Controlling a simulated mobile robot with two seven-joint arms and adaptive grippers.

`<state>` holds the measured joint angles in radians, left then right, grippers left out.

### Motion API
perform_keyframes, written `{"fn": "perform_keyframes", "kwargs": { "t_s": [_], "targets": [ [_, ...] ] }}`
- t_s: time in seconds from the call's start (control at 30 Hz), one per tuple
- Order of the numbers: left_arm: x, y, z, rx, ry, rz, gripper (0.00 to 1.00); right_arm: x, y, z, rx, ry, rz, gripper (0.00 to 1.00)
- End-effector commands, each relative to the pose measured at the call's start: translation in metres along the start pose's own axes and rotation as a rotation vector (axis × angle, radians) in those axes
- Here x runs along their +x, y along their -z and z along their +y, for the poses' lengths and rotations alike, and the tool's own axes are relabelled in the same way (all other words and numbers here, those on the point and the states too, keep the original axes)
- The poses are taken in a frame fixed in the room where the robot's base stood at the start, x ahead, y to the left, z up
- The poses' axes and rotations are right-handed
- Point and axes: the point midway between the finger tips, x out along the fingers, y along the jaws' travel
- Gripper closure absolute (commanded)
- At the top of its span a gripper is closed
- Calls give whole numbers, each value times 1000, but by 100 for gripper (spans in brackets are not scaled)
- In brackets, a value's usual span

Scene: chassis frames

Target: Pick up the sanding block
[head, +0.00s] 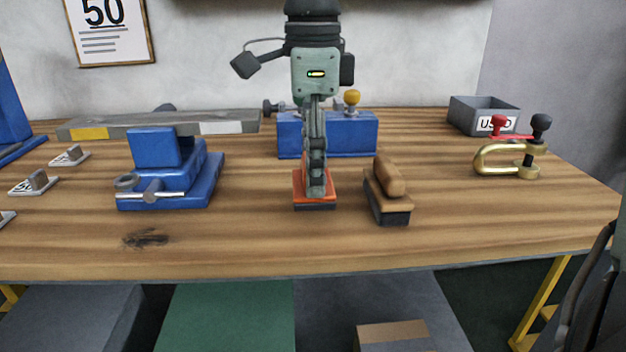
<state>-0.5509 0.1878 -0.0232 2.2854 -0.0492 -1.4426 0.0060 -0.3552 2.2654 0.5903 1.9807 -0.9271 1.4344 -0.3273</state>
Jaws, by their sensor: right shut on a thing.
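The orange block with a dark underside (300,191), which looks like the sanding block, is at the middle of the workbench. My right gripper (316,190) points straight down onto it and is shut on it. The fingers hide the middle of the block. The block is at or very near the bench top; I cannot tell whether there is a gap below it. A wooden brush-like block with a rounded handle and dark base (388,190) stands just to the right, apart from the gripper. My left gripper is not in view.
A blue vise (165,172) stands to the left. Behind the gripper is a blue fixture (352,136) with a yellow knob. A brass clamp (492,160) and a grey bin (470,116) are at the right. The front of the workbench (260,245) is mostly clear.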

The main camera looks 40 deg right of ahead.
Motion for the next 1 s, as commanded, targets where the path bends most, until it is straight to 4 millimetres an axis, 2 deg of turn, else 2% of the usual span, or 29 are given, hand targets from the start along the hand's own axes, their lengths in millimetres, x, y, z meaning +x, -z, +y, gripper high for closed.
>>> {"fn": "perform_keyframes", "kwargs": {
  "t_s": [0.03,0.3,0.5,0.7,1.0],
  "targets": [
    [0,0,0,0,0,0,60,-12,-1,-1,1,6,-3,75],
    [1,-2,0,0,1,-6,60,-46,-58,22,-2,4,3,75],
    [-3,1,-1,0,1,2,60,-68,-92,36,-2,1,0,75],
    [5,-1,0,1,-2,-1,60,-78,-107,42,-2,-2,-1,75],
    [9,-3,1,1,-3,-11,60,-80,-109,43,0,0,-1,75]
  ]
}}
